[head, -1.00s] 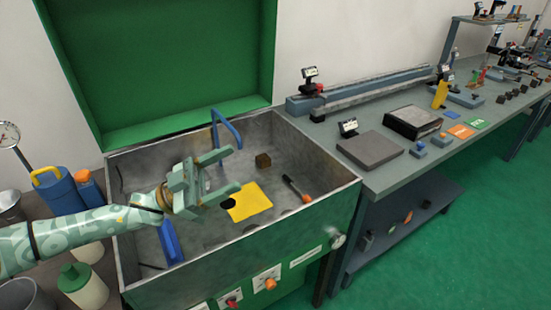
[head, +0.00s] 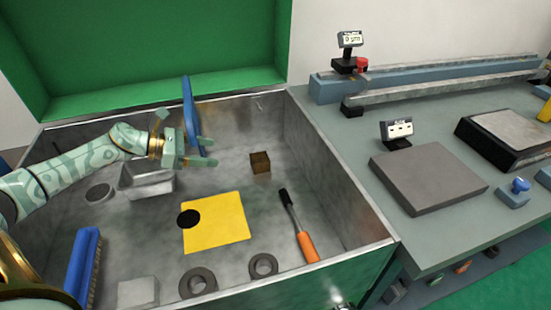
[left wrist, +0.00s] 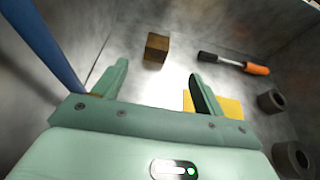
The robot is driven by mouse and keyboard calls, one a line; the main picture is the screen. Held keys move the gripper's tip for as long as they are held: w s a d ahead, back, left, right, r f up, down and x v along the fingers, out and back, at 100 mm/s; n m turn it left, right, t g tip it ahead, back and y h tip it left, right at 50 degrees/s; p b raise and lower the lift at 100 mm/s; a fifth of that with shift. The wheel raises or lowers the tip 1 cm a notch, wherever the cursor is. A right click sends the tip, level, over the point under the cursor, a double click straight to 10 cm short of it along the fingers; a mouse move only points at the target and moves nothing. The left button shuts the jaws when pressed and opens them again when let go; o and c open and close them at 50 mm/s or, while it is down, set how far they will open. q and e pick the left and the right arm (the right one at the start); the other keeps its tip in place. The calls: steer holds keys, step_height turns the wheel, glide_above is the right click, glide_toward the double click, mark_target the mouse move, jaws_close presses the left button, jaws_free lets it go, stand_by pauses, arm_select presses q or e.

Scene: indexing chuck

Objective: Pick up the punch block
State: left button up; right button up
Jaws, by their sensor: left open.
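A small brown cube, which looks like the punch block (head: 261,162), sits on the floor of the metal basin (head: 330,188) near its back right. My left gripper (head: 210,151) is inside the basin to the left of the block, open and empty, with its fingers pointing right. In the left wrist view the brown block (left wrist: 157,47) lies beyond the fingertips, nearer the left finger, and is not touched. The left wrist view also shows the open gripper (left wrist: 158,80). My right gripper is not in view.
Around the block lie a yellow sheet (head: 225,222) with a black disc, an orange-handled tool (head: 307,246) and two dark rings (head: 198,281). A blue curved pipe (head: 190,105) stands behind my gripper. A blue brush (head: 82,265) and metal tray (head: 146,182) are left.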

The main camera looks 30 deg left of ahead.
arm_select(q)
steer(key=b, duration=0.3)
glide_toward(252, 159)
steer(key=shift+x, duration=1.05)
steer(key=x, duration=0.3)
steer(key=b+x, duration=0.1)
steer(key=shift+w+d+r, duration=0.1)
steer(key=shift+w+d, duration=0.1)
steer(key=shift+w, duration=0.2)
steer(key=shift+w+d, duration=0.15)
steer(key=shift+d, duration=0.05)
steer(key=shift+w+d, duration=0.15)
steer(key=shift+w, duration=0.05)
steer(key=w+d+f+b, duration=0.2)
steer(key=shift+w+d+f, duration=0.1)
steer(key=shift+w+f, duration=0.2)
steer(key=shift+f, duration=0.1)
steer(key=shift+w+d, duration=0.25)
steer(key=shift+c, duration=0.6)
steer(key=shift+r, duration=0.1)
jaws_close()
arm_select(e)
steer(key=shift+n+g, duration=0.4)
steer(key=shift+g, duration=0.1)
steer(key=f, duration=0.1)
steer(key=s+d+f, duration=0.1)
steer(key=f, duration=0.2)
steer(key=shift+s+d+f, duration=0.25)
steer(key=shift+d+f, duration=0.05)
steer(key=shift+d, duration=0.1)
